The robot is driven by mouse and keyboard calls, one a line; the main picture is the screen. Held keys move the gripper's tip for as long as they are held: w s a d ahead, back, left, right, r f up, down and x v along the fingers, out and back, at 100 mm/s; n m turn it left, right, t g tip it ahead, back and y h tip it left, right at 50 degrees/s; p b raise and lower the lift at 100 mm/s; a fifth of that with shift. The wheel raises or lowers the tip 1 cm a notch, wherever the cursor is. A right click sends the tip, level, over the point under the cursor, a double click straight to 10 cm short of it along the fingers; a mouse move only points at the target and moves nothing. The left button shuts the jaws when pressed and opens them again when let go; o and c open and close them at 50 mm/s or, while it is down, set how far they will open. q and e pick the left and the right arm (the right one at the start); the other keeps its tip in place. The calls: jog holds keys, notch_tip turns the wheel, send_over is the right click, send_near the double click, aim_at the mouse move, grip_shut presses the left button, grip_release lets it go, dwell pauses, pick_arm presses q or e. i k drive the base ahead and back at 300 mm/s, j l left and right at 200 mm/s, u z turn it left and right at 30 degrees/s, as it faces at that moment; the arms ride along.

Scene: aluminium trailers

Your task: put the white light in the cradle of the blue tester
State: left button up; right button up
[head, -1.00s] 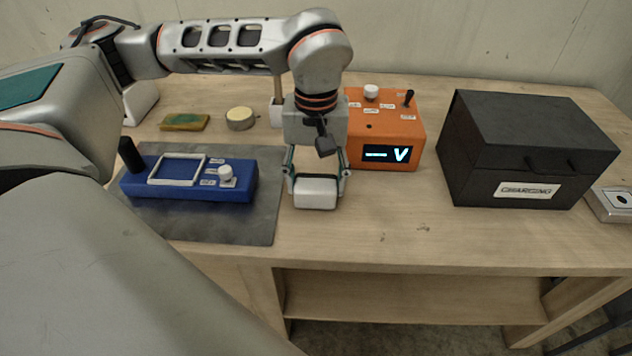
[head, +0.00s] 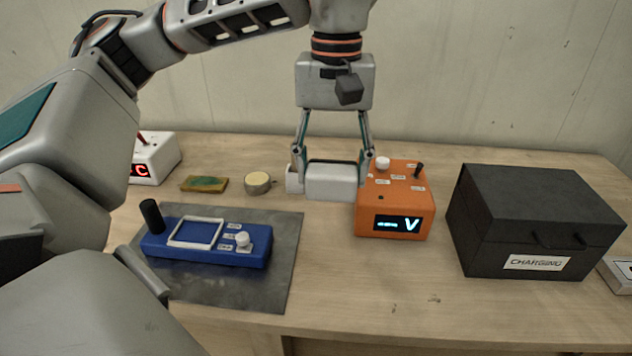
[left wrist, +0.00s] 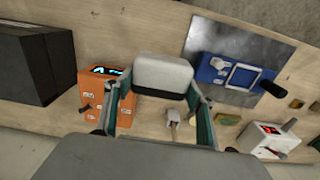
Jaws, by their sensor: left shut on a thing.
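The white light (head: 333,181) is a rounded white block. My left gripper (head: 332,172) is shut on it, with one finger on each side, and holds it above the table. The left wrist view also shows the white light (left wrist: 162,76) between the fingers. The blue tester (head: 205,251) lies on a dark mat at the left in the head view, below and left of the gripper. Its cradle (head: 176,243) is a white rectangular frame on its top and is empty. The left wrist view shows the blue tester (left wrist: 213,75) at the upper right. My right gripper is not in view.
An orange meter (head: 395,205) stands just right of the held light. A black charging box (head: 535,225) is further right. A yellow-green sponge (head: 204,184), a round tin (head: 257,183) and a white device with a red display (head: 155,160) are behind the tester. The grey mat (head: 275,270) is bare around the tester.

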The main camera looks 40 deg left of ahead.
aim_at(196, 233)
jog(key=k+j, duration=0.15)
jog(key=j, duration=0.25)
jog(key=k+j, duration=0.15)
jog(key=j, duration=0.25)
jog(key=k+j, duration=0.1)
jog(key=j, duration=0.3)
